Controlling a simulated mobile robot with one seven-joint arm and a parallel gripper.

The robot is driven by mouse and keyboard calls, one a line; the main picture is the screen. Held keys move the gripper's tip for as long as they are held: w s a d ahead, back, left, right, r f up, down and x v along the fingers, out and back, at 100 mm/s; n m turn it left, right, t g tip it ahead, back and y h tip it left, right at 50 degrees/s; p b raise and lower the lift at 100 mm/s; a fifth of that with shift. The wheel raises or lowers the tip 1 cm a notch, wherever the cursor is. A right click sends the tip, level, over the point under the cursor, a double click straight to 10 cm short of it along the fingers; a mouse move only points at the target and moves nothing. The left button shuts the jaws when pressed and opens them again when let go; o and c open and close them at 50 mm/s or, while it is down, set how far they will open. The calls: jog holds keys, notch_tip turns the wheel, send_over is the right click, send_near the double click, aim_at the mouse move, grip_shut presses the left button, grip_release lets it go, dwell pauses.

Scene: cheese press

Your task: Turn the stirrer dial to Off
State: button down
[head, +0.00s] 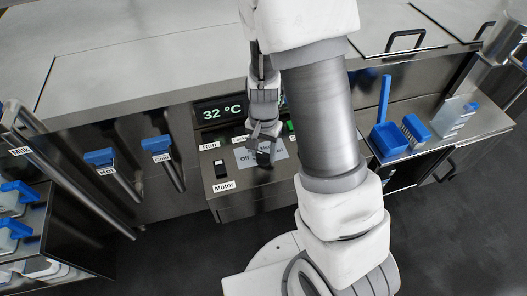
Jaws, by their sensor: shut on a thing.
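The stirrer dial (264,158) is a dark knob on a pale label plate (243,157) on the steel control panel. "Off" reads at the plate's left and part of another word shows at its right. My gripper (263,150) reaches down from above and is shut on the dial. The fingers cover most of the dial, so its exact pointing direction cannot be told.
A display (222,112) reading 32 °C sits above the panel. A black Motor switch (220,169) is left of the dial. Blue-handled Hot (99,157) and Cold (156,144) valves stand farther left. A right-hand shelf holds a blue scoop (388,139) and brush (416,128).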

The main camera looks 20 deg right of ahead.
aim_at(264, 155)
jog(key=shift+n, duration=0.9)
jog(key=shift+c, duration=1.4)
grip_release()
notch_tip(264, 155, up, 18)
jog(key=p, duration=0.3)
jog(key=shift+f, duration=0.25)
